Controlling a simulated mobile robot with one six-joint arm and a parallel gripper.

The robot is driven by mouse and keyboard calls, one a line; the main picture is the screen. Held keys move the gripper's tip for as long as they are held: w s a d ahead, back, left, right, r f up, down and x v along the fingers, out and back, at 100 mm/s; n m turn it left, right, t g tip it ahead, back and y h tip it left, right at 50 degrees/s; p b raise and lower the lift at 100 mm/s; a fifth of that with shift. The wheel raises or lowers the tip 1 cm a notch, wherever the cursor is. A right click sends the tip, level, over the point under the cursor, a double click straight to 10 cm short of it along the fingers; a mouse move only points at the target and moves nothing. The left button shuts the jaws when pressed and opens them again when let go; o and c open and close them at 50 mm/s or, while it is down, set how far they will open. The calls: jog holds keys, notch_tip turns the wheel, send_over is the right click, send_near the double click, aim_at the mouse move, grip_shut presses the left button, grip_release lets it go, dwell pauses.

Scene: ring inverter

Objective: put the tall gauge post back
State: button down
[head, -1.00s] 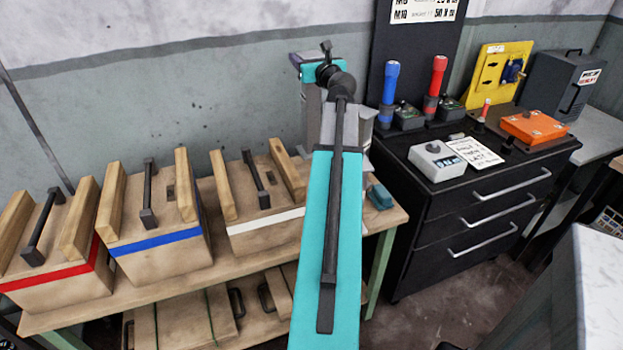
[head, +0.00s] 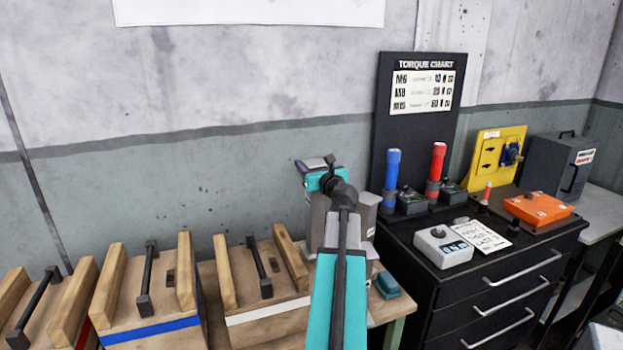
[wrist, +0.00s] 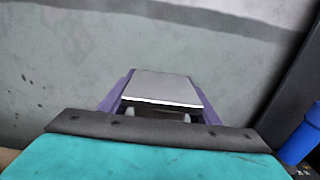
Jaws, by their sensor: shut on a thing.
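My gripper (head: 318,162) is at the far end of my raised arm, in front of the grey-green wall. In the wrist view its purple fingers (wrist: 152,92) are shut on a flat-faced grey piece (wrist: 163,88) with a bright near edge. Only one face of this piece shows, so I cannot tell its full height or whether it is the tall gauge post. In the head view the held piece is too small to make out clearly. No other tall gauge post can be clearly identified.
Wooden boxes with red, blue (head: 160,330) and white (head: 268,312) stripes stand at left. A small teal block (head: 387,285) is right of my arm. A black drawer cabinet (head: 470,300) at right carries a blue torch (head: 392,170), red torch (head: 438,162) and grey dial box (head: 443,250).

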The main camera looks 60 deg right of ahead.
dwell(0.3)
jog(key=shift+f, duration=1.85)
jog(key=shift+f+b, duration=0.1)
jog(key=shift+b, duration=0.2)
jog(key=c, duration=0.6)
grip_release()
jog(key=shift+c, duration=0.2)
jog(key=b+v, duration=0.5)
jog(key=v, duration=0.7)
jog(key=shift+b, duration=0.4)
